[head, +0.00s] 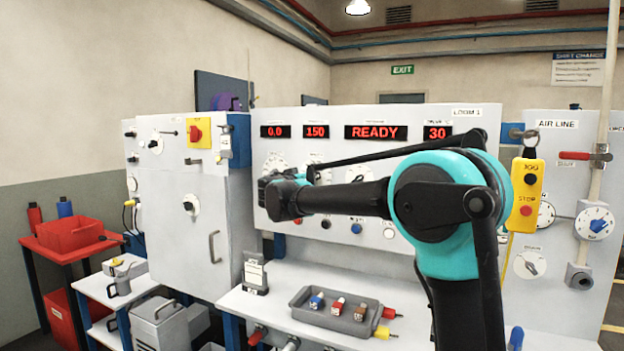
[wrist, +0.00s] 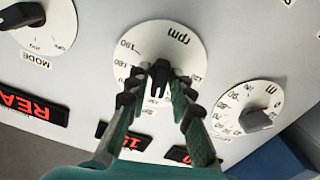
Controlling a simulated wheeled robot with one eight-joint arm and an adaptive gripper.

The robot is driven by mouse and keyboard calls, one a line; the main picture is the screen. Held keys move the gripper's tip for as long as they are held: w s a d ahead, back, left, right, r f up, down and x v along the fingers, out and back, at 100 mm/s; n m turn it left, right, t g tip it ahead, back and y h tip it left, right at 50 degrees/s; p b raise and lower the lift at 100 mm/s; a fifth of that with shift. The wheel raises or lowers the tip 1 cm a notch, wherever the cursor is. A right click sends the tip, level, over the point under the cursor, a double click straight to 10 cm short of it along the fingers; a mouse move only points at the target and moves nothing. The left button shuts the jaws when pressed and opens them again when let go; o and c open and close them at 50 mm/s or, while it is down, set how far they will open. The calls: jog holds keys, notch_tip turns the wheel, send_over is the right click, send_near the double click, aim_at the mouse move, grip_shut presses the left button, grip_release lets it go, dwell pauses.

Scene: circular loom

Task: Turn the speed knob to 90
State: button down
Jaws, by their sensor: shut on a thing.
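The speed knob (wrist: 160,76) is a black knob on a round white dial (wrist: 152,44) marked "rpm", upside down in the wrist view. My gripper (wrist: 161,88) is shut on it, one finger on each side. The fingers cover part of the scale, and I cannot read the pointer's exact value. In the head view my gripper (head: 283,196) is at the white loom panel (head: 380,262), and the arm partly hides the dial. A red display (head: 316,132) on the panel reads 150.
The m dial (wrist: 246,108) and MODE dial (wrist: 50,28) flank the rpm dial closely. Other displays read 0.0 (head: 275,131), READY (head: 376,132) and 30 (head: 437,132). A grey tray (head: 300,305) with several small items lies on the ledge below.

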jog(key=c, duration=1.5)
grip_release()
jog(key=shift+c, duration=0.2)
jog(key=v, duration=0.7)
